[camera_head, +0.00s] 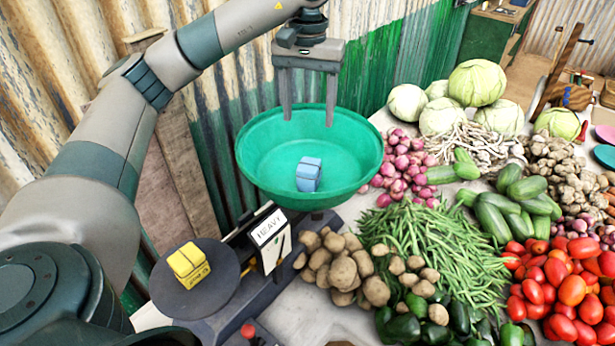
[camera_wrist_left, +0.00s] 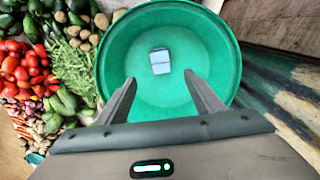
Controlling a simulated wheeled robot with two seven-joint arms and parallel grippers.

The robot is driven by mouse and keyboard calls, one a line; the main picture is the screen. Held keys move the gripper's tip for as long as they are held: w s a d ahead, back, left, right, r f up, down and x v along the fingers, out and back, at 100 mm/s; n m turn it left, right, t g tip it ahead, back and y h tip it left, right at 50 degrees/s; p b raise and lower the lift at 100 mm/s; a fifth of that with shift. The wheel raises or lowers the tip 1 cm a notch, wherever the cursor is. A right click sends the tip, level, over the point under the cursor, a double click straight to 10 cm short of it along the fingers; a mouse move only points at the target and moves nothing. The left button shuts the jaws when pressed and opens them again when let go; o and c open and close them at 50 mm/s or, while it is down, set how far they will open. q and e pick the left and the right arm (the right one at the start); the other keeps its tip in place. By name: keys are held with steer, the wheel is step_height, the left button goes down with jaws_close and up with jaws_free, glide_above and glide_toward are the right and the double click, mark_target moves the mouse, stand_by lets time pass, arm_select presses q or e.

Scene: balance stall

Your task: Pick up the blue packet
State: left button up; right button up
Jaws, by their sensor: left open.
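The blue packet (camera_head: 308,174) lies in the green pan (camera_head: 262,135) of the balance, near the middle of the pan floor. It also shows in the left wrist view (camera_wrist_left: 160,61), in front of the fingertips. My left gripper (camera_head: 309,112) is open and empty above the pan, higher than the packet and apart from it. In the left wrist view its two fingers (camera_wrist_left: 161,82) are spread, with the packet centred beyond the gap between them. My right gripper is not seen.
A yellow packet (camera_head: 189,265) sits on the balance's dark plate (camera_head: 215,282) at the lower left. Potatoes (camera_head: 340,270), green beans (camera_head: 440,250), onions (camera_head: 404,160) and tomatoes (camera_head: 570,290) crowd the right. A corrugated wall (camera_head: 215,130) stands behind the pan.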

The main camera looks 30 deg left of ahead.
mark_target(309, 165)
arm_select(q)
steer(key=f+p, duration=0.1)
steer(key=f, duration=0.5)
steer(key=f+p, duration=0.2)
steer(key=f, duration=0.4)
steer(key=shift+w+a+f+p, duration=0.1)
steer(key=shift+w+a+p, duration=0.1)
steer(key=shift+p, duration=0.1)
steer(key=shift+f, duration=0.45)
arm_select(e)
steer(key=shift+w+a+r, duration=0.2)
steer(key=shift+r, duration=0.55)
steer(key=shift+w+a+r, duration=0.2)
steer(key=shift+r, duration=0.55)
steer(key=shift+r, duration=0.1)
arm_select(q)
step_height(309, 165, down, 2)
steer(key=p, duration=0.2)
steer(key=shift+w+d+p, duration=0.1)
steer(key=shift+p, duration=0.2)
step_height(309, 165, down, 2)
steer(key=shift+f+p, duration=0.1)
steer(key=shift+p, duration=0.45)
steer(key=shift+f, duration=0.5)
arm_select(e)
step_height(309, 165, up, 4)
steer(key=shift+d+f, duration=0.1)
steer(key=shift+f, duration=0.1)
